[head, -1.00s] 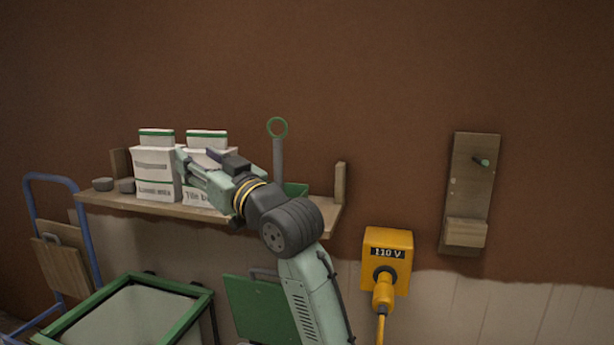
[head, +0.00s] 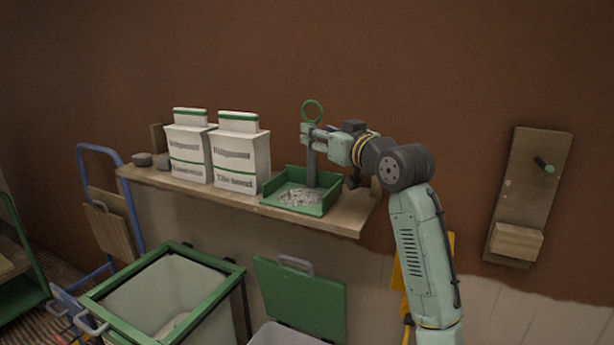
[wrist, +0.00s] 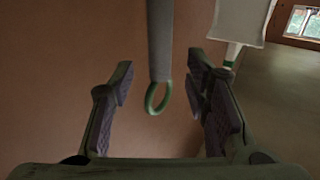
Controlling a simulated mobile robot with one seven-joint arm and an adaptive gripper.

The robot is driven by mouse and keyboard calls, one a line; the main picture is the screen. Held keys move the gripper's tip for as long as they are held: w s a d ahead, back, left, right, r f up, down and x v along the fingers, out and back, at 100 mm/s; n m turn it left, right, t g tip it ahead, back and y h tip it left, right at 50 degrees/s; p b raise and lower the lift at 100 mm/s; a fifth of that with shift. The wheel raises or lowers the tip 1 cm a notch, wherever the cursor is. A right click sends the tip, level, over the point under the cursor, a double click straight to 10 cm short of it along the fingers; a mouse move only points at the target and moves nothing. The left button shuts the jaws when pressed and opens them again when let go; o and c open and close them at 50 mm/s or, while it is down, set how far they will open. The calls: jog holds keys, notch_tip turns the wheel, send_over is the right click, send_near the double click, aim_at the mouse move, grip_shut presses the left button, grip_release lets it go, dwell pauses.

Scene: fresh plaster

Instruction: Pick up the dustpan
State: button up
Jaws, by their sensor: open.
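The dustpan (head: 317,206) is a green tray holding grey debris. It sits on the right part of the wooden shelf. Its grey upright handle (head: 311,165) ends in a green ring. My gripper (head: 308,137) is at the upper handle, just below the ring in the head view. In the wrist view my gripper (wrist: 163,105) is open, with the handle (wrist: 160,40) and ring (wrist: 158,97) showing between the two fingers. Gaps show on both sides, and I see no finger touching the handle. The tray is out of the wrist view.
Two white bags (head: 238,160) stand on the shelf (head: 345,219) left of the dustpan. A green-framed bin (head: 160,285) and a green lid (head: 300,298) are below. A wooden wall board with a peg (head: 530,190) hangs at right.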

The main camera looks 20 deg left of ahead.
jog(key=p+x, duration=0.1)
jog(key=x, duration=0.3)
jog(key=shift+c, duration=0.5)
grip_shut()
dwell(0.4)
